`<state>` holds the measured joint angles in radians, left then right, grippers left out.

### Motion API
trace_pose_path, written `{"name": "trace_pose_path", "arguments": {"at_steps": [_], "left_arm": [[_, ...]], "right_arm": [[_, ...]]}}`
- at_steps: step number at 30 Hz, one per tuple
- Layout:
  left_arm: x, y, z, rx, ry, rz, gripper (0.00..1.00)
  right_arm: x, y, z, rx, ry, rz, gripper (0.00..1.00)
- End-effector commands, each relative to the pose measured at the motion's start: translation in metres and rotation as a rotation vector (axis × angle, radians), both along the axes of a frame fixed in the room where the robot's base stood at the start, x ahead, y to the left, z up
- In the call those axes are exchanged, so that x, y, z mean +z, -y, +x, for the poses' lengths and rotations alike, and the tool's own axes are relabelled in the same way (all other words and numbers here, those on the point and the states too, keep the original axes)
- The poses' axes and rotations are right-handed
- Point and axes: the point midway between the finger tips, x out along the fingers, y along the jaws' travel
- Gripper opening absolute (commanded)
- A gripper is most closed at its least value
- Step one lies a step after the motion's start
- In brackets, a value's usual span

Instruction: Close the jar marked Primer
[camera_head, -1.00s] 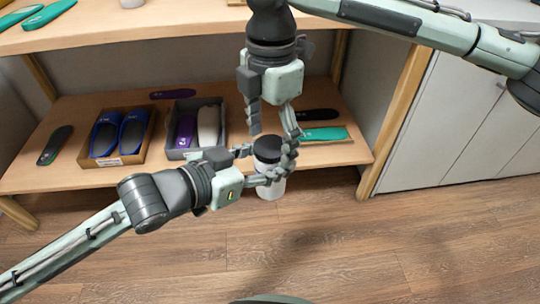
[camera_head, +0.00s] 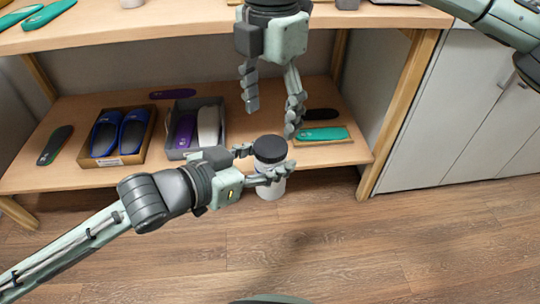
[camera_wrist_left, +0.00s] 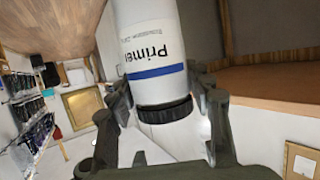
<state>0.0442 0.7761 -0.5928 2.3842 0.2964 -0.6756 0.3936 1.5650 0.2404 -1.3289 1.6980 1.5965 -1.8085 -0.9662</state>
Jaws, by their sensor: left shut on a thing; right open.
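The jar marked Primer (camera_head: 271,187) is white, with its dark lid (camera_head: 270,149) on top, and it is upright in front of the lower shelf. In the left wrist view the jar (camera_wrist_left: 150,45) shows its "Primer" label and blue band, with the dark lid (camera_wrist_left: 165,110) on its end. My left gripper (camera_head: 262,165) is shut on the jar, its fingers around the jar just below the lid. My right gripper (camera_head: 272,120) points down above the lid, open and empty, with its fingers apart and clear of the lid.
The wooden lower shelf (camera_head: 240,158) holds a cardboard box (camera_head: 107,160) with blue shoes, a grey box (camera_head: 176,154) with insoles, and loose insoles. A shelf post (camera_head: 398,118) and white cabinets (camera_head: 450,135) stand right. The floor in front is clear.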

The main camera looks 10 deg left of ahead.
Motion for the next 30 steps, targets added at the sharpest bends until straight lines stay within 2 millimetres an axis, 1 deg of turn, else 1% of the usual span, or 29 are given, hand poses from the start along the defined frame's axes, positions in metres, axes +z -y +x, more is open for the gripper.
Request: {"name": "trace_pose_path", "arguments": {"at_steps": [1,5,16,20,27,30], "left_arm": [[0.001,0.000,0.000,0.000,0.003,-0.001,0.00],[0.001,0.000,0.000,0.000,0.003,-0.001,0.00],[0.001,0.000,0.000,0.000,0.003,-0.001,0.00],[0.001,0.000,0.000,0.000,0.003,-0.001,0.00],[0.001,0.000,0.000,0.000,0.003,-0.001,0.00],[0.001,0.000,0.000,0.000,0.003,-0.001,0.00]], "right_arm": [[0.009,0.000,0.001,0.050,0.005,0.001,0.68],[0.020,0.000,0.000,0.152,0.003,-0.002,0.68],[0.019,0.000,0.000,0.167,0.000,-0.001,0.68],[0.006,0.000,0.000,0.166,-0.002,-0.002,0.68],[-0.031,0.001,-0.001,0.166,-0.002,-0.003,0.68],[-0.044,0.000,0.000,0.166,0.000,-0.002,0.68]]}}
